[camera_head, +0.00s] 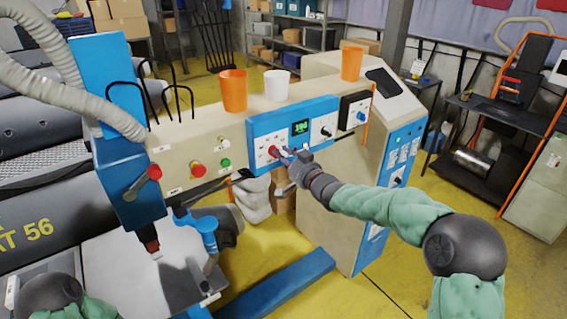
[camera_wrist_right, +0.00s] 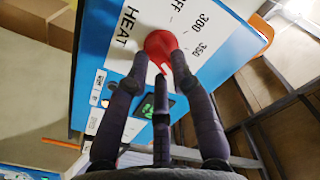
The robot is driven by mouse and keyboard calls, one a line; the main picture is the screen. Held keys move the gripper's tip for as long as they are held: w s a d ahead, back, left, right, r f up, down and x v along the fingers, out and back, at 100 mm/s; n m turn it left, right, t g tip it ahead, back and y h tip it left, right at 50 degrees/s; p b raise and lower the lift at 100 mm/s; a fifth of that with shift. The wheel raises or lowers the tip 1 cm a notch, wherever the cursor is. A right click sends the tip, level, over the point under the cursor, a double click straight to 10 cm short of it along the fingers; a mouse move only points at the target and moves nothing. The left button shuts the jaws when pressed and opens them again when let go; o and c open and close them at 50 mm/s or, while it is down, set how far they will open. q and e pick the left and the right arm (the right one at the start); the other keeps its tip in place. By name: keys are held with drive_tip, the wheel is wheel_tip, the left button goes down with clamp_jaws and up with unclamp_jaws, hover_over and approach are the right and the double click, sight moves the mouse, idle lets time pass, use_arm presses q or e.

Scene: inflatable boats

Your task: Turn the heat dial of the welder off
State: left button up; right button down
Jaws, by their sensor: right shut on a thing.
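The welder's heat dial is a red knob (camera_wrist_right: 160,44) on a white plate marked HEAT, with OFF, 300 and 350 printed around it. A white mark on the knob faces the lower side in the wrist view, away from the OFF label. The dial also shows in the head view (camera_head: 272,151), on the blue control panel (camera_head: 262,129). My right gripper (camera_head: 284,156) reaches it from the right. In the wrist view its dark fingers (camera_wrist_right: 158,75) are shut on the knob, around its rim. My left gripper is hidden; only part of my left arm shows at the lower left.
A green-lit display (camera_head: 300,127) and a black knob (camera_head: 325,131) sit right of the dial. Red and green buttons (camera_head: 198,170) are to its left. Orange (camera_head: 233,90) and white (camera_head: 276,84) cups stand on the beam above.

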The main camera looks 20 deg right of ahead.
drive_tip(key=shift+s+a+n+b, duration=0.1)
drive_tip(key=shift+a+n+b, duration=0.1)
drive_tip(key=shift+n+b, duration=3.25)
drive_tip(key=shift+s+a+n+b, duration=0.15)
drive_tip(key=shift+n+b, duration=1.65)
drive_tip(key=shift+n, duration=3.3)
drive_tip(key=shift+w+a+n+b, duration=0.1)
drive_tip(key=shift+a+n+b, duration=0.15)
drive_tip(key=shift+n+b, duration=3.2)
drive_tip(key=shift+n+p, duration=0.75)
drive_tip(key=shift+n, duration=0.25)
drive_tip(key=c, duration=1.1)
unclamp_jaws()
drive_tip(key=shift+o, duration=0.2)
drive_tip(key=shift+s+d, duration=0.1)
drive_tip(key=shift+s, duration=0.1)
drive_tip(key=v, duration=1.1)
drive_tip(key=shift+s, duration=0.4)
